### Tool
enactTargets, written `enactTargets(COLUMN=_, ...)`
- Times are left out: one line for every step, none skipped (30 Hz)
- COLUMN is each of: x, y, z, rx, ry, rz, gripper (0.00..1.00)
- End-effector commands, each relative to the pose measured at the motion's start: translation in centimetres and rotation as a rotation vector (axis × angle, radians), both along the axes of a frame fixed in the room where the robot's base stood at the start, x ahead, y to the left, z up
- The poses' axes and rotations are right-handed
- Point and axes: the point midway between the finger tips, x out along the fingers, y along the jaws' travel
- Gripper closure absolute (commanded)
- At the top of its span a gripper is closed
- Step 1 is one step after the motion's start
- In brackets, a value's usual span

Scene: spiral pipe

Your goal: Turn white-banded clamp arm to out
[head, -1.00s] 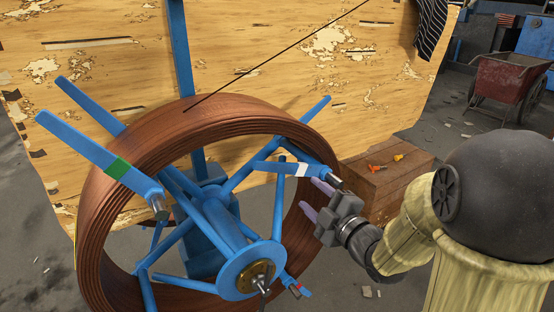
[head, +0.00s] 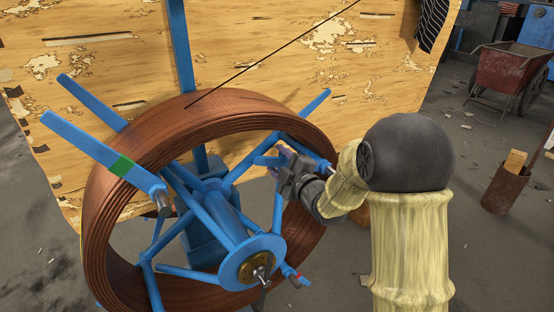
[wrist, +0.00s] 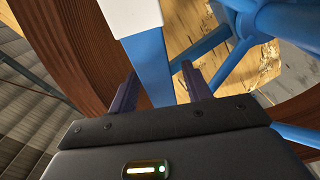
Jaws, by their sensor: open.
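The white-banded clamp arm (wrist: 152,62) is a blue bar on the reel. In the head view only a blue piece of this arm (head: 264,160) shows beside my gripper, which hides the band. My gripper (head: 284,157) is at the right inner side of the coil. In the wrist view my open gripper (wrist: 160,84) has one dark purple finger on each side of the blue bar, below the band. I cannot tell whether either finger touches it.
The coil of brown pipe (head: 97,215) surrounds blue spokes and a hub (head: 252,262). A green-banded arm (head: 85,140) points up left; a red-banded one (head: 293,279) sits low right. A wooden panel (head: 240,60) stands behind. A red cart (head: 506,75) and rusty bucket (head: 505,190) are right.

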Motion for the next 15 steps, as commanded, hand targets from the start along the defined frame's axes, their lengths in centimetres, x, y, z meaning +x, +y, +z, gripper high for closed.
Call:
enactTargets(x=0.43, y=0.35, z=0.04, rx=0.001, ry=-0.001, rz=0.001, gripper=0.51)
enactTargets(x=0.61, y=0.47, z=0.06, rx=0.001, ry=-0.001, rz=0.001, gripper=0.51)
enactTargets(x=0.79, y=0.59, z=0.02, rx=0.002, ry=-0.001, rz=0.000, gripper=0.51)
enactTargets(x=0.89, y=0.64, z=0.00, rx=0.001, ry=0.001, rz=0.000, gripper=0.51)
enactTargets(x=0.96, y=0.68, z=0.00, rx=0.001, ry=0.001, rz=0.000, gripper=0.51)
enactTargets(x=1.03, y=0.67, z=0.00, rx=0.001, ry=0.001, rz=-0.001, gripper=0.51)
enactTargets(x=1.05, y=0.64, z=0.00, rx=0.001, ry=0.001, rz=-0.002, gripper=0.51)
enactTargets(x=1.05, y=0.62, z=0.01, rx=0.001, ry=0.001, rz=-0.002, gripper=0.51)
enactTargets(x=1.04, y=0.64, z=0.01, rx=0.001, ry=0.001, rz=-0.002, gripper=0.51)
enactTargets(x=1.02, y=0.67, z=0.01, rx=0.001, ry=0.000, rz=-0.001, gripper=0.51)
enactTargets(x=1.01, y=0.67, z=0.02, rx=0.001, ry=0.001, rz=-0.001, gripper=0.51)
enactTargets(x=1.00, y=0.68, z=0.01, rx=0.001, ry=0.001, rz=-0.001, gripper=0.51)
enactTargets(x=0.98, y=0.73, z=0.02, rx=0.001, ry=0.001, rz=0.000, gripper=0.55)
enactTargets(x=0.97, y=0.78, z=0.03, rx=0.001, ry=0.000, rz=0.001, gripper=0.61)
enactTargets(x=0.95, y=0.81, z=0.02, rx=0.001, ry=0.000, rz=0.001, gripper=0.69)
